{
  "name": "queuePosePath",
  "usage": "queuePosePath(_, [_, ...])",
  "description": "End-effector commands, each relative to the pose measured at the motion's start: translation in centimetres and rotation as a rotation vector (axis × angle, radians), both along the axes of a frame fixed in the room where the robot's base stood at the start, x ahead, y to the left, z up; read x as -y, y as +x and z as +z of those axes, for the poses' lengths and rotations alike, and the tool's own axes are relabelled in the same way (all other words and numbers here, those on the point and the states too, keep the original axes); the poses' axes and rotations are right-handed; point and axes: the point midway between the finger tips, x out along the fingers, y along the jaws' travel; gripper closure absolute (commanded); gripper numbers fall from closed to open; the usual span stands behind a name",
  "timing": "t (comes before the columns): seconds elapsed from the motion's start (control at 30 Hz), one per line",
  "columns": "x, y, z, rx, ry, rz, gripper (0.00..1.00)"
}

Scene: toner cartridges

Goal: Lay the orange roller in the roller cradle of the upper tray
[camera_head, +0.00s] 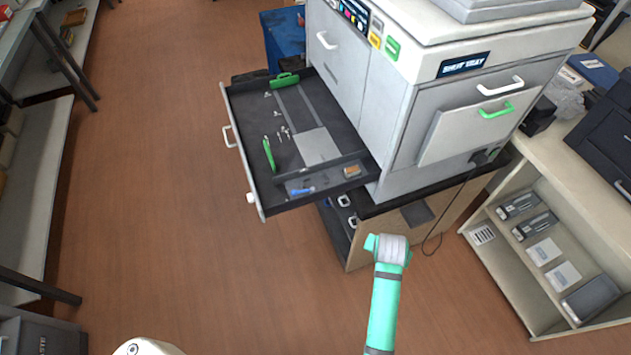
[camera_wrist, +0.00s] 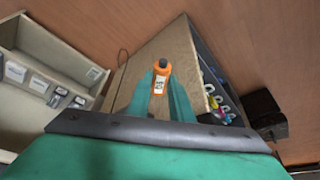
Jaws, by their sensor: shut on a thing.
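My gripper shows in the wrist view (camera_wrist: 160,88), its two teal fingers shut on the orange roller (camera_wrist: 161,64), a small orange piece with a pale label-like face. In the head view the gripper and the roller are hidden behind my own teal arm. The upper tray (camera_head: 228,105) is pulled out from the left of the grey printer, at upper middle of the head view. It holds a green lever, a green handle, several small pale fittings and a flat grey plate. I cannot tell which fittings form the roller cradle. My arm is in front of and below the tray.
The printer (camera_head: 400,110) stands on a brown cabinet (camera_head: 400,228) with a dark top. A cable hangs at its right side. A pale shelf (camera_head: 492,260) with several boxes stands at right. A blue piece (camera_head: 301,191) and a brownish block (camera_head: 352,172) lie in the tray's front strip. The floor left of it is clear.

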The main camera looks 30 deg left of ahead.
Motion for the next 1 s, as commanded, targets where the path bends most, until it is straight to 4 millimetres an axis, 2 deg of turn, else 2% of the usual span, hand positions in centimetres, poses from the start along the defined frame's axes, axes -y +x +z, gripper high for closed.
queuePosePath(0.5, [-0.6,-0.6,-0.6,0.0,0.001,0.001,1.0])
queuePosePath(1.0, [-1.9,0.2,1.3,0.0,0.005,-0.01,1.0])
